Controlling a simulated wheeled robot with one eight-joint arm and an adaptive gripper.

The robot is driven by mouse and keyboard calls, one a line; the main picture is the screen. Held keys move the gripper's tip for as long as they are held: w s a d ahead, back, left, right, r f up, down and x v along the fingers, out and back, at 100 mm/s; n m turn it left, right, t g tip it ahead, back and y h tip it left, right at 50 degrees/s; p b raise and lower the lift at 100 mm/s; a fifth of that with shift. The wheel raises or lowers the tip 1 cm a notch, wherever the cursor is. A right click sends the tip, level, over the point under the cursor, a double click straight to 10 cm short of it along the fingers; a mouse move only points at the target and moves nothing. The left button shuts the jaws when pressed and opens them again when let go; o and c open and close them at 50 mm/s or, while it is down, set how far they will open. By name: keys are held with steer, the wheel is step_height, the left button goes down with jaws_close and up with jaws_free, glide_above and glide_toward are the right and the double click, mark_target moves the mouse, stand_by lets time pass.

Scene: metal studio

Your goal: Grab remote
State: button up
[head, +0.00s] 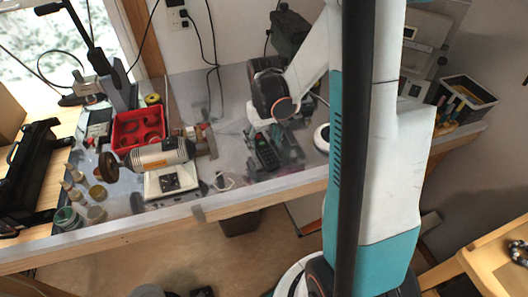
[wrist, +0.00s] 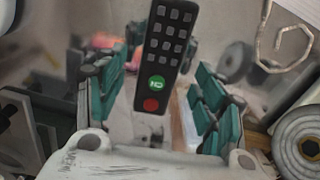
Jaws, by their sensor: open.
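The remote (head: 267,154) is dark with grey buttons and lies on the grey bench top, close to my gripper (head: 272,136). In the wrist view the remote (wrist: 167,50) stands out large between the two teal-padded fingers of my gripper (wrist: 158,84). Its green button and red button face the camera, and its top end is cut off by the frame edge. The fingers are open, one on each side of the remote, with gaps visible on both sides. I cannot tell how far the fingertips reach down past it.
A bench grinder-like machine (head: 163,160) stands left of the remote, with a red tray (head: 138,128) behind it. Small jars (head: 97,193) are at the bench's left end. A dark bin with tools (head: 466,97) sits at the right. A white round object (head: 322,138) is right of my gripper.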

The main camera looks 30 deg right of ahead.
step_height(320, 180, down, 2)
steer(key=shift+f, duration=0.1)
steer(key=c, duration=1.2)
